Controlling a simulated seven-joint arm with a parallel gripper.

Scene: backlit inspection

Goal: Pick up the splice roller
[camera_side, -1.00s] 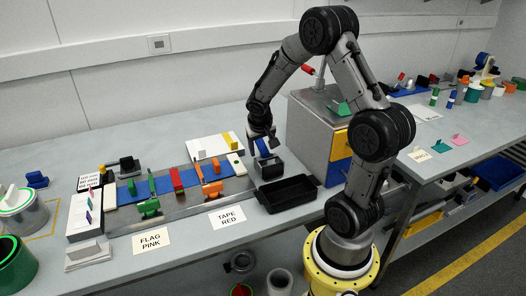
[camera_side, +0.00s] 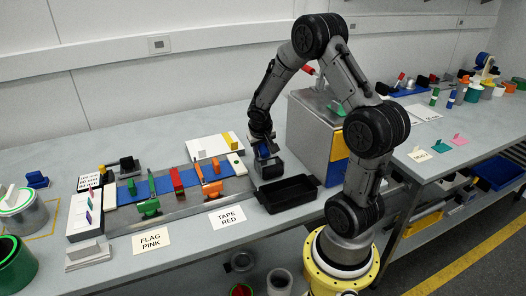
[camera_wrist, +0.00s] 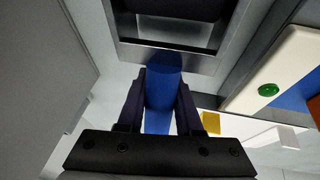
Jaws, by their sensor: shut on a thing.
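The splice roller looks to be the blue rounded piece (camera_wrist: 163,92) between my fingers in the wrist view. My gripper (camera_wrist: 162,80) is shut on it, one dark finger against each side. In the side view my gripper (camera_side: 265,143) points down at the dark holder (camera_side: 270,165) at the right end of the work board. The roller is mostly hidden there behind my gripper. I cannot tell whether it still touches the holder.
An empty black tray (camera_side: 286,193) stands just in front of the holder. A grey cabinet (camera_side: 312,130) with yellow and blue drawers stands close on the right. The board (camera_side: 115,226) with orange, red and green clamps lies to the left.

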